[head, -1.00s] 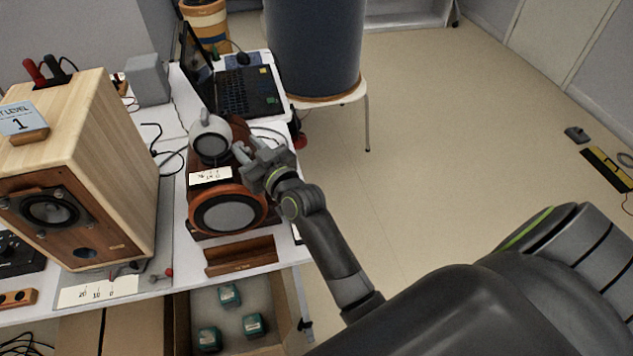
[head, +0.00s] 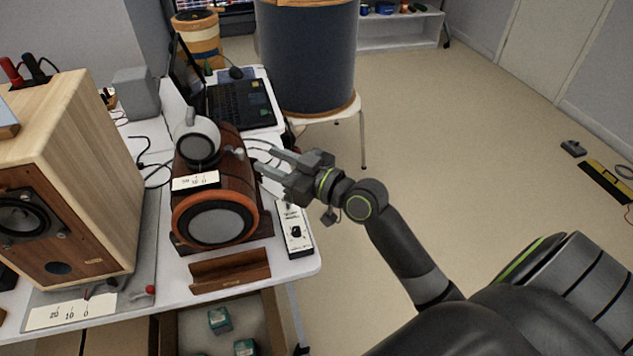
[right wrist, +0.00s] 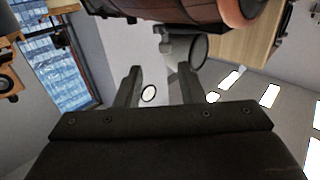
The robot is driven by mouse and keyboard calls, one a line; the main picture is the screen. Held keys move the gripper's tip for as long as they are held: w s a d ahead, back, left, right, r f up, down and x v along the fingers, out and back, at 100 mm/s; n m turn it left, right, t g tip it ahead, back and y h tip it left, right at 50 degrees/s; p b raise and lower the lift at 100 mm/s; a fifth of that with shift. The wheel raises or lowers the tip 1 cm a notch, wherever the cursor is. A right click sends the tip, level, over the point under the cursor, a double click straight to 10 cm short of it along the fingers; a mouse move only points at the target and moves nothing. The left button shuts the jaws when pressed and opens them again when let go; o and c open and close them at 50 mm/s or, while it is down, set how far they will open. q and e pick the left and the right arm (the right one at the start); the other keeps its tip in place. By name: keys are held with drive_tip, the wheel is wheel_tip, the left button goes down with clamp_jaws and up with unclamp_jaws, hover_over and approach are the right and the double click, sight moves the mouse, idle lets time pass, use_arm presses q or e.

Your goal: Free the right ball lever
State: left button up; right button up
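The right-hand speaker is a brown wooden body with an orange-ringed round driver (head: 215,221) and a white tweeter pod (head: 197,140) on top. A small pale ball lever (head: 239,153) shows at the upper right of its body, beside a white scale card (head: 195,181). My right gripper (head: 264,158) is just right of the ball lever, its fingers pointing at it. The fingers are spread, with a gap to the ball and nothing held. In the right wrist view the open fingers (right wrist: 160,72) have the speaker body (right wrist: 185,12) beyond them. My left gripper is not seen.
A large wooden speaker (head: 95,165) stands at left, with a red-knobbed lever (head: 150,290) at its base. A wooden tray (head: 229,270) and a small white switch box (head: 295,230) sit near the table's front right. A laptop (head: 240,103) is behind.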

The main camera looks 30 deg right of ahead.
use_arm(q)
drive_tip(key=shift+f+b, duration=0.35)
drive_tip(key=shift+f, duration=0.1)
use_arm(e)
drive_tip(key=v, duration=0.9)
drive_tip(key=shift+s, duration=0.1)
